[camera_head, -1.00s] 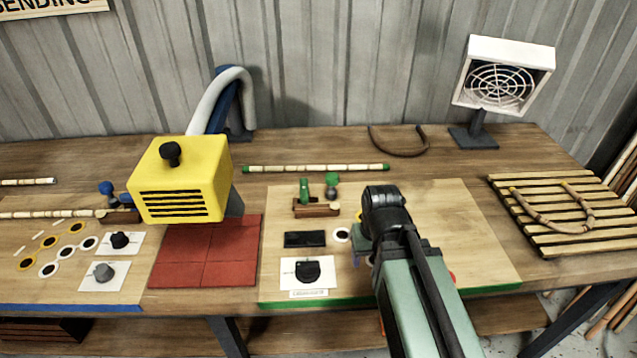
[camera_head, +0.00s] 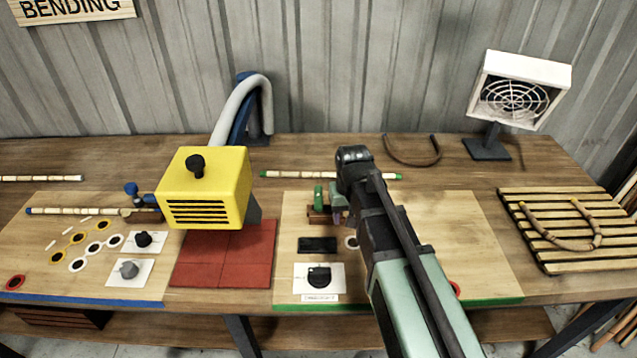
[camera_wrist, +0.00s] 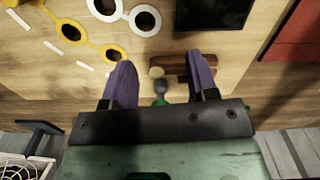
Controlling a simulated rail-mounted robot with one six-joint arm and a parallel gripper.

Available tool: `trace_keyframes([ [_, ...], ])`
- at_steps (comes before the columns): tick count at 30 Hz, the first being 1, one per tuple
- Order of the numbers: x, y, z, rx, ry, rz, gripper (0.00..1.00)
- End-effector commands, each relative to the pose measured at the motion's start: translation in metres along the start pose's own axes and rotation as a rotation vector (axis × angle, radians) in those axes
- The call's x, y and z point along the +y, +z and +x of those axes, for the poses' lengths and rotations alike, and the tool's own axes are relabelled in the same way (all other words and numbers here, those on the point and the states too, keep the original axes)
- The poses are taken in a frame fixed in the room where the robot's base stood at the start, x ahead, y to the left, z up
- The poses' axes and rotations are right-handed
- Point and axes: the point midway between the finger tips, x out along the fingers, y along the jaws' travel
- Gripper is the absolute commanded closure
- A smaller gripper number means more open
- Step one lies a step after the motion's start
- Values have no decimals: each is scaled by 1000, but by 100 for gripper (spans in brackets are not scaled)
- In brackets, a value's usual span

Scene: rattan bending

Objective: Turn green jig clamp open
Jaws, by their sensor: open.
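The green jig (camera_head: 317,216) is a brown wooden block on the green-edged board, with an upright green post (camera_head: 318,193) at its left. My arm hides its right part in the head view, including where the green clamp knob stood. My gripper (camera_wrist: 159,66) has purple fingertips, open and apart, over the jig. In the wrist view a dark greenish knob (camera_wrist: 160,88) shows between the fingers, not visibly gripped. The brown block (camera_wrist: 186,62) lies beside and partly behind the right finger.
A green-tipped rattan pole (camera_head: 300,174) lies behind the jig. A black pad (camera_head: 318,245) and a white card with a dial (camera_head: 319,278) lie in front. The yellow heater (camera_head: 205,185) stands left over red tiles (camera_head: 225,255). A slatted rack (camera_head: 575,230) is at right.

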Motion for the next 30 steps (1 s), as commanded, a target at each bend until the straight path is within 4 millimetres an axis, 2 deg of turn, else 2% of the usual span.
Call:
trace_keyframes([
  [1,-22,-67,-30,0,0,-4,47],
  [3,-45,-123,-39,0,0,18,47],
  [6,-56,-167,-34,0,0,76,47],
  [14,-54,-161,-22,0,-1,131,47],
  [17,-54,-161,-6,0,-1,131,47],
  [25,-54,-160,59,0,-1,130,47],
  [27,-54,-160,71,0,-1,130,47],
  [30,-54,-160,79,0,-1,130,47],
])
